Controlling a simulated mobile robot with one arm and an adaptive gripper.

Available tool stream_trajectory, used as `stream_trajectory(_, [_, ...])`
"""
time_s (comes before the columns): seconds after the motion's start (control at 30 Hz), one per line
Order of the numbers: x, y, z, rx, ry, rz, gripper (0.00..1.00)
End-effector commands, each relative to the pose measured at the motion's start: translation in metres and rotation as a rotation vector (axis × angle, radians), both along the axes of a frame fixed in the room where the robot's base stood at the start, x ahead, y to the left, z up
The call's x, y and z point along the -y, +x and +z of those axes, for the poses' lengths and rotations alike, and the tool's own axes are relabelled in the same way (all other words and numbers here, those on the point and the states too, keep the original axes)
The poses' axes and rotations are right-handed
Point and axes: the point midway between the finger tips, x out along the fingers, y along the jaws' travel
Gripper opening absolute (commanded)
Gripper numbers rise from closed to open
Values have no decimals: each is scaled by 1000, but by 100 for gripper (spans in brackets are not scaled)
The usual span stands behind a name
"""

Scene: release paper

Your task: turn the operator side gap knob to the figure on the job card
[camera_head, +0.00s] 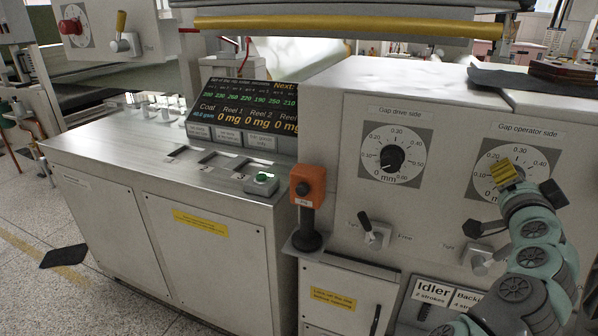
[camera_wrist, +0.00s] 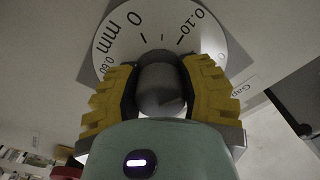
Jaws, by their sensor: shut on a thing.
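The operator side dial (camera_head: 535,160) is a white scale on a grey plate at the right of the panel, under the label "Gap operator side" (camera_head: 527,132). My gripper (camera_head: 507,174) reaches it from below right and covers its lower middle. In the wrist view, my yellow-padded fingers (camera_wrist: 160,92) are shut on the dark grey operator side knob (camera_wrist: 160,75), one on each side. The dial around it (camera_wrist: 126,42) shows "0 mm", "0.60" and "0.10". The knob's pointer cannot be made out. I cannot pick out a job card.
The drive side knob (camera_head: 391,158) sits on a similar dial to the left. Two levers (camera_head: 374,232) (camera_head: 480,255) stick out below the dials. An orange box (camera_head: 308,186) on a post stands left of the panel. A dark display (camera_head: 243,107) stands on the metal counter.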

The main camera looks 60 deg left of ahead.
Motion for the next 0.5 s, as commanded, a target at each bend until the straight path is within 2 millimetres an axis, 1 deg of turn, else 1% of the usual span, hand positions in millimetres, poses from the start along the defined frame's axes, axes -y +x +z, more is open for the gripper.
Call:
stream_trajectory(0.03, [-3,-1,-8,-17,-11,9,3])
stream_trajectory(0.27, [-3,-1,-8,-17,-11,9,3])
stream_trajectory(0.3, [-3,-1,-8,-17,-11,9,43])
stream_trajectory(0.5, [-2,-1,-4,-10,-6,5,64])
